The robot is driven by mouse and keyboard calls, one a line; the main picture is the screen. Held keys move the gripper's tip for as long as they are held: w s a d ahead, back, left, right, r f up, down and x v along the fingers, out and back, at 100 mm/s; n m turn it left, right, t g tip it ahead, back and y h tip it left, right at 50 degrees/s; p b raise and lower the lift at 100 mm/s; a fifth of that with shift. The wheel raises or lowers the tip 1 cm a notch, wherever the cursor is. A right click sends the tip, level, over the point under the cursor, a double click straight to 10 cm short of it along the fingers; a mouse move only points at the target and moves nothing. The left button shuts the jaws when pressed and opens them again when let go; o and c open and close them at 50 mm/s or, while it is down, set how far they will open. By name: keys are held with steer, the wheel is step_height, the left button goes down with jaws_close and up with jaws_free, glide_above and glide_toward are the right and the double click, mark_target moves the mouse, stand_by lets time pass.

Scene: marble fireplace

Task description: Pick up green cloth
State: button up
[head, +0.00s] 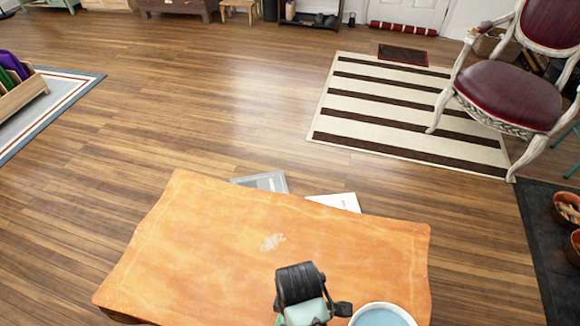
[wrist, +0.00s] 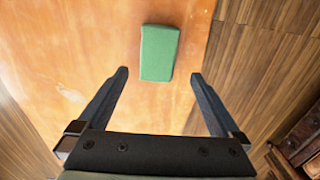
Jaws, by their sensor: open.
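The green cloth (wrist: 159,50) shows in the wrist view as a small folded rectangle lying on the orange tabletop (wrist: 95,40). My gripper (wrist: 159,73) is open and empty. Its two black fingers point toward the cloth, with the cloth's near end between the fingertips in the picture. I see gaps on both sides and cannot tell the height above the table. In the head view, the orange table (head: 200,240) is at the bottom, with part of my arm over its front edge. I cannot make out the cloth there.
A round bowl (head: 385,308) with a pale rim and blue inside is at the table's front right, beside my arm. A grey book (head: 262,181) and a white one (head: 335,201) show past the table's far edge. A red chair (head: 510,95) stands at the right.

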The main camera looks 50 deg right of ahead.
steer(key=f+b, duration=0.3)
steer(key=f, duration=0.6)
steer(key=shift+d+f, duration=0.2)
steer(key=shift+c, duration=0.2)
